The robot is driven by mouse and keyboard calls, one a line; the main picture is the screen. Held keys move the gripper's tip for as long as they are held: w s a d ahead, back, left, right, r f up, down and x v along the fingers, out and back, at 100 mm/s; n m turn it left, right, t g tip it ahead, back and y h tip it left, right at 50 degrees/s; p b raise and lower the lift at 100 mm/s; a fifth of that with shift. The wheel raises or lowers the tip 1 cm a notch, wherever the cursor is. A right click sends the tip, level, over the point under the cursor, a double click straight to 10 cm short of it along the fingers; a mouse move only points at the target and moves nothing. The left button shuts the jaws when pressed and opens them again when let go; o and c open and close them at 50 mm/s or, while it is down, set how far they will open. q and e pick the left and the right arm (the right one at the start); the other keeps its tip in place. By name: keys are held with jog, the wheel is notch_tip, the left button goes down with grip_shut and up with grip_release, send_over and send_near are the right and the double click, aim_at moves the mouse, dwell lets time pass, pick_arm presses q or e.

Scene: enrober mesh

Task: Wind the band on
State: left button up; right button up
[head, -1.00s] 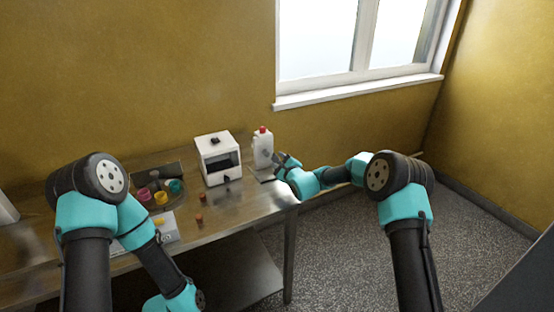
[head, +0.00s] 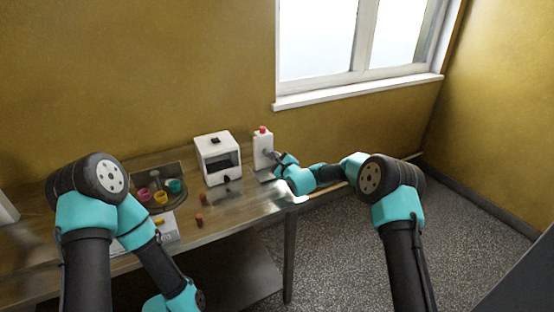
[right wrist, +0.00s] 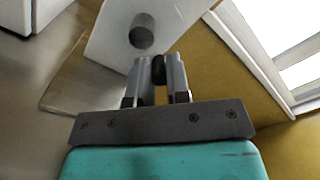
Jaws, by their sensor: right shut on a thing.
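A tall white housing (head: 263,148) with a red top (head: 262,129) stands at the table's right end. In the right wrist view its white face (right wrist: 112,38) carries a dark round stub (right wrist: 142,34). My right gripper (head: 277,162) is beside the housing's right side. In the right wrist view its fingers (right wrist: 160,72) are closed around a small dark handle (right wrist: 160,75), which they mostly hide. How the handle joins the stub is hidden. My left gripper is out of view; only its arm shows, bent down in front of the table. I cannot make out the band.
A white box with a dark opening (head: 218,147) stands left of the housing. A dark tray (head: 171,172) holds yellow, pink and teal pots. Two small reddish-brown pieces (head: 199,218) lie on the metal table (head: 235,207). Open floor lies to the right.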

aim_at(265, 161)
jog(key=shift+f+m, duration=0.1)
jog(key=shift+m, duration=0.4)
grip_shut()
jog(key=shift+a+f+m, duration=0.15)
jog(key=shift+f+m, duration=0.1)
jog(key=shift+m, duration=0.65)
jog(key=m, duration=0.3)
jog(key=shift+s+a+f, duration=0.15)
jog(key=shift+a+f, duration=0.05)
jog(key=shift+f, duration=0.15)
jog(key=m, duration=0.4)
jog(key=a+m, duration=0.1)
jog(key=m, duration=0.2)
jog(key=shift+s+a+f, duration=0.1)
jog(key=shift+s+f, duration=0.2)
jog(key=shift+f, duration=0.05)
jog(key=m, duration=0.3)
jog(key=a+m, duration=0.1)
jog(key=shift+s, duration=0.25)
jog(key=shift+s+a+r+m, duration=0.1)
jog(key=shift+a+m, duration=0.1)
jog(key=shift+m, duration=0.85)
jog(key=shift+s+a+r+m, duration=0.1)
jog(key=shift+a+m, duration=0.1)
jog(key=shift+m, duration=0.85)
